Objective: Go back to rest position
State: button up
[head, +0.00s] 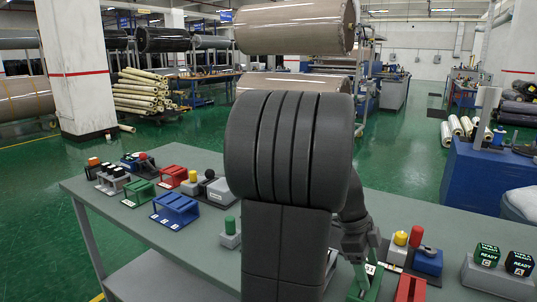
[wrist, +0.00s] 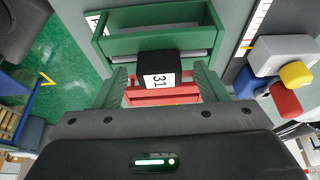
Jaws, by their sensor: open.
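My gripper (wrist: 162,82) is open, with one finger on each side of a black block (wrist: 157,63) bearing a white label "31". Gaps show between the block and both fingers. The block is at a green holder (wrist: 160,45) that has its own "31" label. A red holder (wrist: 163,96) shows beyond, between the fingers. In the head view, my gripper (head: 362,250) is low over the right part of the table, and my own arm hides much of that area. The green holder (head: 358,291) shows only partly there.
Open space lies above the table.

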jog(key=shift+r, duration=0.1)
dwell(0.3)
jog(key=shift+w+a+r, duration=0.1)
jog(key=shift+a+r, duration=0.05)
jog(key=v, duration=1.3)
jog(key=x, duration=1.3)
jog(key=shift+f, duration=0.25)
notch_tip(320, 180, up, 7)
jog(key=p, duration=0.6)
jog(key=shift+f, duration=0.1)
notch_tip(320, 180, up, 3)
jog(key=p, duration=0.3)
jog(key=shift+f, duration=0.2)
